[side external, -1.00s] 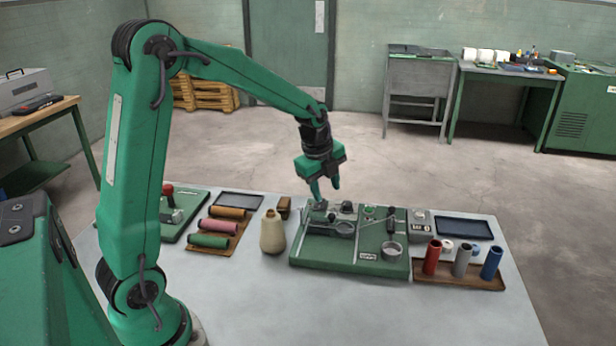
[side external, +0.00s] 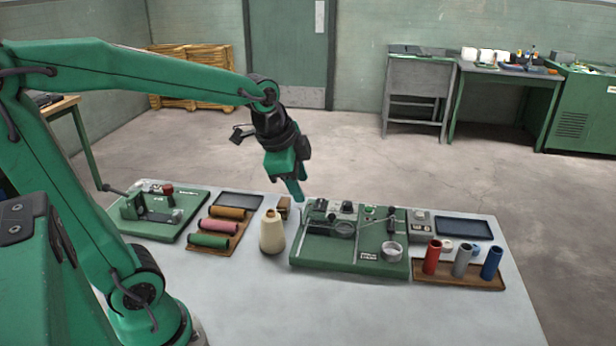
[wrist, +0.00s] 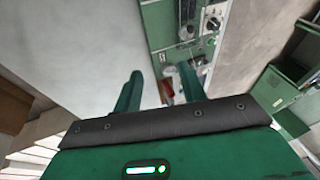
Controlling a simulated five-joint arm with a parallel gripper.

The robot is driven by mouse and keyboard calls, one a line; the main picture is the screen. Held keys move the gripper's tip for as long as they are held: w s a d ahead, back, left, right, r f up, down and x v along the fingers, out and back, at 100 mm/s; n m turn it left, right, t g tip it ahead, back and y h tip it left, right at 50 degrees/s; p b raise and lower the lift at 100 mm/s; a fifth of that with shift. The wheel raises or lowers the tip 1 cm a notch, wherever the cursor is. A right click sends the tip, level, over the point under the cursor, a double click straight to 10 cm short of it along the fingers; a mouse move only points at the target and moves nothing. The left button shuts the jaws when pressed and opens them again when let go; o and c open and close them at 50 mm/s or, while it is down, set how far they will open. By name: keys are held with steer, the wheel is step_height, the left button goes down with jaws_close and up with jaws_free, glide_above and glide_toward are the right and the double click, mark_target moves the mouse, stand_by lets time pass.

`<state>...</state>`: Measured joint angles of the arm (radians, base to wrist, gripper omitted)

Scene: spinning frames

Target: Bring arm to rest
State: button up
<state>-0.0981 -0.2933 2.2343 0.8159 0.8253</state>
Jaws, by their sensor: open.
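My gripper (side external: 296,190) is open and empty in the side external view. It hangs in the air above the back part of the table, fingers pointing down, over the area between the cream cone (side external: 273,232) and the green panel device (side external: 350,240). In the wrist view my gripper's two green fingers (wrist: 158,92) stand apart with nothing between them. The green panel device also shows beyond the fingers in the wrist view (wrist: 165,30).
The grey table (side external: 300,300) bears a green fixture (side external: 160,212) at left, a tray of coloured rolls (side external: 215,230), an empty dark tray (side external: 463,229) and a brown tray with red, grey and blue cylinders (side external: 460,277). The table's front is clear.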

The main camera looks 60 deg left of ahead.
steer(key=s+d+n+t, duration=0.1)
steer(key=s+d+n, duration=0.2)
steer(key=s+n, duration=0.5)
steer(key=shift+s+d+r, duration=0.15)
steer(key=shift+s+r, duration=0.2)
steer(key=shift+s, duration=1)
